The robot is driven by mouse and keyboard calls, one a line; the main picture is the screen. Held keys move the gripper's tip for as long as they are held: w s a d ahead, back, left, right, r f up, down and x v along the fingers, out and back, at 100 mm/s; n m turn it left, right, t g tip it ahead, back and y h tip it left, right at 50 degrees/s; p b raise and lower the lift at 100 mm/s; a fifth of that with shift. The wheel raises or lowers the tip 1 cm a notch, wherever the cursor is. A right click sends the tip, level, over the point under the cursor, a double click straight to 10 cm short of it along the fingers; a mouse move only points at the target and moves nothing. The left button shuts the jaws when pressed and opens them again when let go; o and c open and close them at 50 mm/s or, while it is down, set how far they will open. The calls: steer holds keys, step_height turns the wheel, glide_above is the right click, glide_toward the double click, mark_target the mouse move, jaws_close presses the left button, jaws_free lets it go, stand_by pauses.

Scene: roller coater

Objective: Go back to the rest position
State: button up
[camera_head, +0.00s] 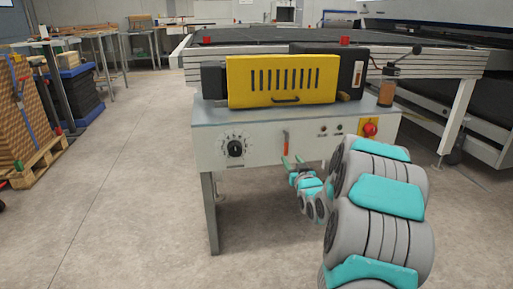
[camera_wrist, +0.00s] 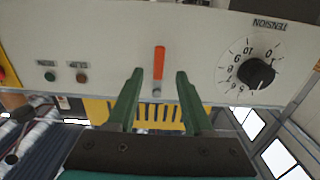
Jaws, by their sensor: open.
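My gripper (camera_head: 292,162) is low in front of the roller coater's white front panel (camera_head: 212,150), just below an orange-red lever (camera_head: 285,141). In the wrist view its two green fingers (camera_wrist: 160,74) stand apart with nothing between them that they touch. The lever (camera_wrist: 159,62) appears beyond and between the fingertips; a small gap seems to lie between, though the exact distance is hard to tell. A black tension dial (camera_head: 235,148) is left of the lever in the head view and also shows in the wrist view (camera_wrist: 257,73).
The machine has a yellow slotted guard (camera_head: 282,80) on top, a red knob (camera_head: 369,129) at the panel's right and a leg (camera_head: 210,215) at the left. A pallet with stacked boards (camera_head: 18,115) stands far left. The floor (camera_head: 120,200) on the left is clear.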

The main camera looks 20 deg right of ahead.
steer(key=shift+a, duration=0.1)
steer(key=s+a+f+n+g+y+p, duration=0.1)
steer(key=s+a+f+g+y+p, duration=0.1)
steer(key=s+a+g, duration=1.2)
steer(key=s+a, duration=0.4)
steer(key=s, duration=0.6)
steer(key=s+a+r+n+g+y, duration=0.1)
steer(key=s+a+g, duration=0.2)
steer(key=s, duration=0.9)
steer(key=s+a+r+g+y, duration=0.1)
steer(key=s+a+g, duration=0.1)
steer(key=s+a, duration=0.8)
steer(key=shift+s+r+n+p, duration=0.2)
steer(key=shift+s+n+p, duration=0.25)
steer(key=shift+s, duration=0.5)
steer(key=shift+a, duration=0.1)
